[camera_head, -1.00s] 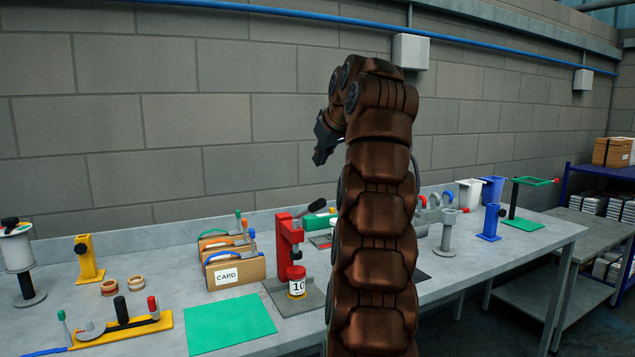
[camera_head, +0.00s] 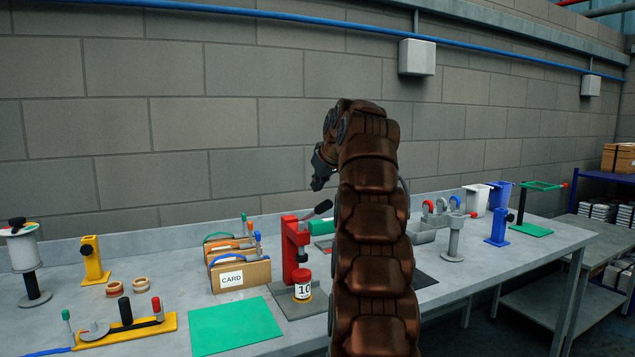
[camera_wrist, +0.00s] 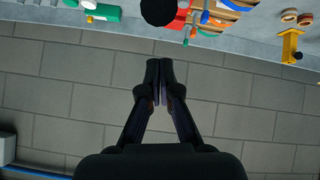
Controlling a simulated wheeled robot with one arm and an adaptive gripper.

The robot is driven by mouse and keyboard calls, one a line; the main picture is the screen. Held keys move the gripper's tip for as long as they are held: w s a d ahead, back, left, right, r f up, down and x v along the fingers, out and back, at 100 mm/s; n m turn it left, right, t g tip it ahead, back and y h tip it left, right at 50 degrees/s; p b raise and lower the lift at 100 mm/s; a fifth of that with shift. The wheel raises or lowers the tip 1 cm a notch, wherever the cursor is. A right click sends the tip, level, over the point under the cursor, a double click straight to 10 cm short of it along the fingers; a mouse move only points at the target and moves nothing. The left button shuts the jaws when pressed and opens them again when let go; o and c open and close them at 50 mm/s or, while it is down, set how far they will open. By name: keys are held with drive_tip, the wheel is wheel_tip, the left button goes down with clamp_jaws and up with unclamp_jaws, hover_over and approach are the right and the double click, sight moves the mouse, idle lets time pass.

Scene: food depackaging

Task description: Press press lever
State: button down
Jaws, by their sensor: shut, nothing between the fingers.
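The red press (camera_head: 291,246) stands on a grey base plate on the bench. Its press lever (camera_head: 321,208) rises to the right from the top and ends in a dark grip. A jar with a red lid and a label reading 10 (camera_head: 303,287) sits under the press. My gripper (camera_head: 317,185) is above the lever's grip and apart from it. In the wrist view my gripper (camera_wrist: 160,68) is shut and empty, with its fingertips together. A round black end (camera_wrist: 158,11), likely the lever's grip, shows beyond the fingertips beside red press parts.
A card holder (camera_head: 242,277) and a green mat (camera_head: 235,327) lie left of the press. My arm hides part of the bench to its right. A grey stand (camera_head: 454,238) and blue stand (camera_head: 498,226) are farther right.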

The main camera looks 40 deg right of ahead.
drive_tip(key=shift+s+f, duration=0.35)
drive_tip(key=shift+f, duration=0.25)
drive_tip(key=shift+s+f, duration=0.35)
drive_tip(key=shift+f, duration=0.25)
drive_tip(key=shift+f+b, duration=0.15)
drive_tip(key=shift+b, duration=0.2)
